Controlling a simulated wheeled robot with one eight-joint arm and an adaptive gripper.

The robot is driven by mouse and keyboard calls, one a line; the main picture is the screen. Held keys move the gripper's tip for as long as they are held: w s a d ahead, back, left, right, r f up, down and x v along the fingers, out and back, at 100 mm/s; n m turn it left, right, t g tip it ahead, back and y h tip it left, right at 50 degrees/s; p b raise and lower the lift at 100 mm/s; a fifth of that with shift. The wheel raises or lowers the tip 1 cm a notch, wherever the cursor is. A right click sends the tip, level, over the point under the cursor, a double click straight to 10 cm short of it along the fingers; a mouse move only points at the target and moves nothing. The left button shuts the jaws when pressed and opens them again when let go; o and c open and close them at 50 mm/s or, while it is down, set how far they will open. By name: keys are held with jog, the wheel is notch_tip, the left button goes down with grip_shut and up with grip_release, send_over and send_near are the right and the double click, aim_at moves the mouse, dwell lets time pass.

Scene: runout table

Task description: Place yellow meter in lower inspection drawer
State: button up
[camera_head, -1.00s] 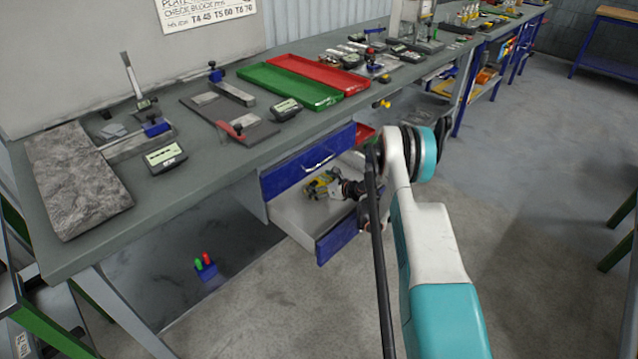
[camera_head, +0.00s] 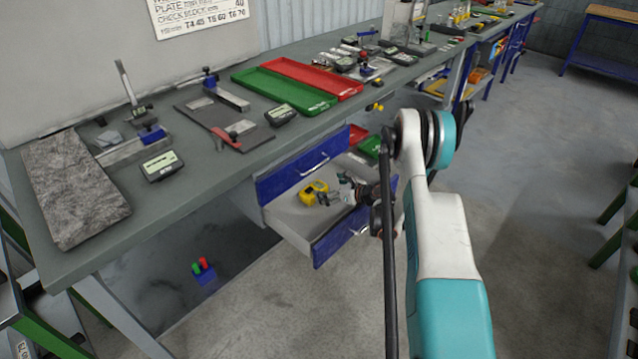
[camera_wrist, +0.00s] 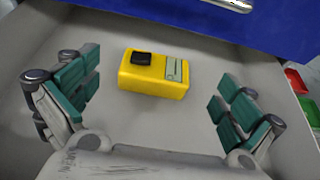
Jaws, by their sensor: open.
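The yellow meter (camera_head: 314,192) lies on the floor of the pulled-out lower drawer (camera_head: 283,215) under the bench. In the wrist view the yellow meter (camera_wrist: 154,74) shows a black knob and a pale display, and it lies between and beyond my open fingers without touching them. My gripper (camera_head: 335,196) is over the drawer, beside the meter on its right. In the wrist view my gripper (camera_wrist: 158,98) is wide open and empty, with green finger pads on both sides.
A blue upper drawer front (camera_head: 305,172) with a handle stands just behind and above the lower drawer. A red bin and a green bin (camera_head: 371,147) show right of the drawers. The bench top (camera_head: 225,172) overhangs, holding green and red trays and instruments.

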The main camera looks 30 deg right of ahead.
jog(key=v, duration=0.3)
jog(key=shift+s+d+r+p, duration=0.15)
jog(key=shift+s+p, duration=0.2)
dwell(0.9)
